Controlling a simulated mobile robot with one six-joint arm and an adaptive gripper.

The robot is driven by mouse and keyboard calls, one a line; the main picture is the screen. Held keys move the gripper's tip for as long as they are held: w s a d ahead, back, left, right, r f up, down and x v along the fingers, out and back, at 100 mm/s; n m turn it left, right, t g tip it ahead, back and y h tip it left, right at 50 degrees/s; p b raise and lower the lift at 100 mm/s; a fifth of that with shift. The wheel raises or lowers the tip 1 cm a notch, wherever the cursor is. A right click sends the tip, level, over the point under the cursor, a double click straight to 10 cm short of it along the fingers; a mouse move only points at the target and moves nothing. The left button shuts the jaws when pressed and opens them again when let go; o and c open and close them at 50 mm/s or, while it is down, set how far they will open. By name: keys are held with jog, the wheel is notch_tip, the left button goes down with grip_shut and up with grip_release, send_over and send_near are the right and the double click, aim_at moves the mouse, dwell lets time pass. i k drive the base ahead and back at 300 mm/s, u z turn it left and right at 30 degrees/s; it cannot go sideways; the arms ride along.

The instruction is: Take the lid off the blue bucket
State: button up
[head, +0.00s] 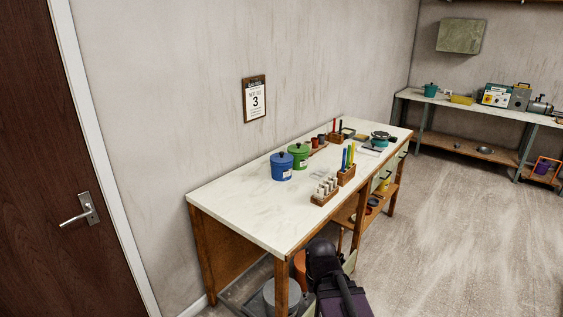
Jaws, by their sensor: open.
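The blue bucket (282,171) stands upright on the white-topped workbench (235,205), near the wall side. Its blue lid (281,158) sits on top and has a small dark knob. A pale label shows on the bucket's front. I cannot make out my gripper's fingers in the head view. A dark part of my own arm shows low in the picture, in front of the bench and well apart from the bucket.
A green lidded bucket (299,155) stands close behind the blue one. A wooden block with pale cylinders (326,191) and a rack with coloured sticks (347,170) stand to the right. The bench's near left end is clear. Open floor (450,230) lies to the right.

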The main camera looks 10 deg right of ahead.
aim_at(280, 157)
jog(key=z, duration=0.2)
jog(key=k, duration=0.4)
jog(key=z, duration=0.95)
jog(key=k, duration=1)
jog(key=z, duration=0.65)
jog(key=i, duration=1.5)
jog(key=u, duration=0.45)
jog(key=i, duration=0.75)
jog(key=u, duration=0.7)
jog(key=i, duration=0.65)
jog(key=u, duration=0.35)
